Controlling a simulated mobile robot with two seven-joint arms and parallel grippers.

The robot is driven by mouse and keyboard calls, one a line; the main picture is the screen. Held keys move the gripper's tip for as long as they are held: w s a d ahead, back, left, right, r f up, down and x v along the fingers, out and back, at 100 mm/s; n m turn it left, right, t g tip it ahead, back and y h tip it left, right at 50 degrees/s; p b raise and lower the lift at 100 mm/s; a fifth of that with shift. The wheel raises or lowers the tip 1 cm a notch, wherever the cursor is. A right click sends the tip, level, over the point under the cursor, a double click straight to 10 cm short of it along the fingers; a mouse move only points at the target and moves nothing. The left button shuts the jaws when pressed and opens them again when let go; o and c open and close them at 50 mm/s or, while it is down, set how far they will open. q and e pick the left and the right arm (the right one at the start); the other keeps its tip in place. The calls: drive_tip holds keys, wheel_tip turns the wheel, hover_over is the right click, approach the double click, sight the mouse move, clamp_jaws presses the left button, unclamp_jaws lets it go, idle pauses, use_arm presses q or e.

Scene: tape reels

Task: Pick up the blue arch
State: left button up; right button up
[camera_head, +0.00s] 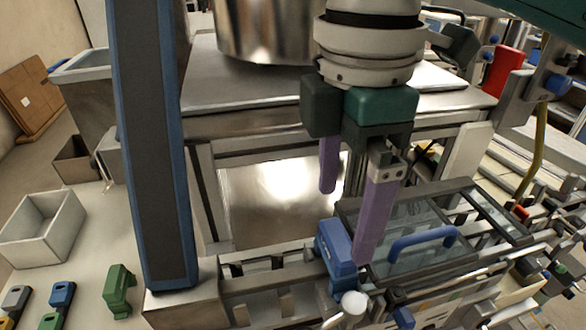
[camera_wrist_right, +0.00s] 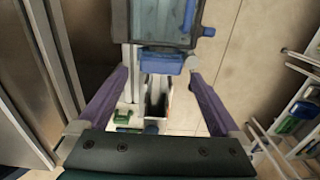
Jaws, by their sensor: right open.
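A blue arch (camera_head: 422,240) stands as a curved bar on a dark-framed glass panel at the right in the head view. It also shows near the top of the right wrist view (camera_wrist_right: 188,15). A blue block (camera_head: 338,258) sits at the panel's left edge; it shows in the wrist view (camera_wrist_right: 160,62) ahead of the fingertips. My right gripper (camera_head: 346,225) has two purple fingers, spread wide and empty in the wrist view (camera_wrist_right: 158,78). It is above and left of the arch, apart from it; one finger overlaps the blue block in the head view. My left gripper is out of view.
A metal rail structure (camera_head: 270,295) runs below the gripper. A steel table (camera_head: 240,80) is behind. At the left are a white bin (camera_head: 42,228), a green piece (camera_head: 118,290) and several small coloured pieces. Cluttered racks fill the right side.

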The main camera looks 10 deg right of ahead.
sight(338, 238)
wheel_tip(338, 238, down, 6)
drive_tip(key=shift+s+r+p, duration=0.1)
drive_tip(key=shift+p, duration=0.6)
drive_tip(key=c, duration=1.2)
drive_tip(key=shift+c, duration=0.2)
drive_tip(key=shift+r, duration=0.15)
